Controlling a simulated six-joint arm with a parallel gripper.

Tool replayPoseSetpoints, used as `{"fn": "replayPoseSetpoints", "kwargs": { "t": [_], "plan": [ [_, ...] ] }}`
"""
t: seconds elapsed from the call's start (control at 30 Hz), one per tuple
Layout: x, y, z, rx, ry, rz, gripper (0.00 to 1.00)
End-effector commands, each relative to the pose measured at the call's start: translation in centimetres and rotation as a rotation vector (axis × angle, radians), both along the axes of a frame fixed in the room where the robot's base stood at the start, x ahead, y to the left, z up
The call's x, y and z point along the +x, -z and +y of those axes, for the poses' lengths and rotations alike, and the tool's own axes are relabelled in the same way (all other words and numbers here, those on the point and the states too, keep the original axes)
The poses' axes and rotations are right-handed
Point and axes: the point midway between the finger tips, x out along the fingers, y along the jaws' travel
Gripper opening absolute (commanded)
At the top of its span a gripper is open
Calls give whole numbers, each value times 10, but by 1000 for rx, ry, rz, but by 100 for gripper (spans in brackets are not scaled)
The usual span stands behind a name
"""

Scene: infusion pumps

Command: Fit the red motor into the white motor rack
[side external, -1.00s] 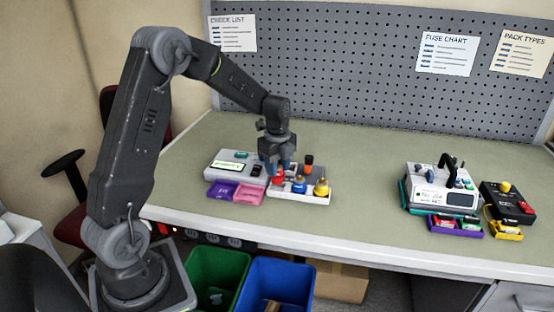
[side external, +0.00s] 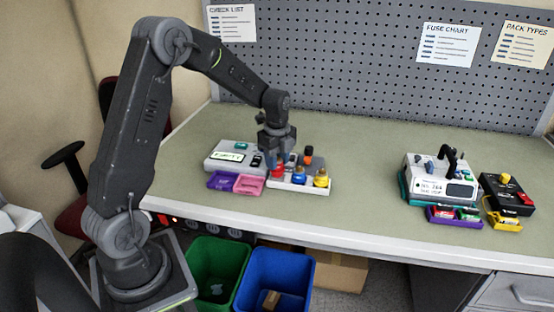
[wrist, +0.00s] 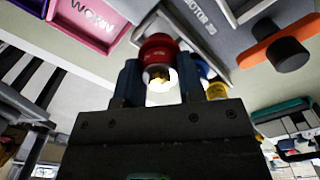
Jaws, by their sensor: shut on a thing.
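My gripper (side external: 277,157) points down over the left end of the white motor rack (side external: 300,190). Its dark blue fingers (wrist: 160,85) are shut on the red motor (wrist: 158,48), one on each side. The red motor's cap also shows in the side view (side external: 278,170), just left of the blue motor. I cannot tell whether its base is seated in the rack or just above it. The blue motor (side external: 299,177) and the yellow motor (side external: 321,178) stand upright in the rack.
A pump with a lit screen (side external: 227,156), a purple tray (side external: 221,181) and a pink tray (side external: 249,184) lie close on the left. An orange-and-black knob (side external: 308,155) stands behind the rack. Another pump (side external: 440,185) is far right; the table between is clear.

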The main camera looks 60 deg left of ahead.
Motion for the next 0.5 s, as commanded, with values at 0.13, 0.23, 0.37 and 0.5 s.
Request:
{"fn": "replayPoseSetpoints", "kwargs": {
  "t": [0.13, 0.23, 0.37, 0.5],
  "plan": [
    [0, 0, 0, 0, 0, -1, 8],
    [0, 0, 0, 0, 0, -1, 8],
    [0, 1, 0, 0, 0, 0, 8],
    [0, 3, 0, 0, 0, 0, 8]
  ]
}}
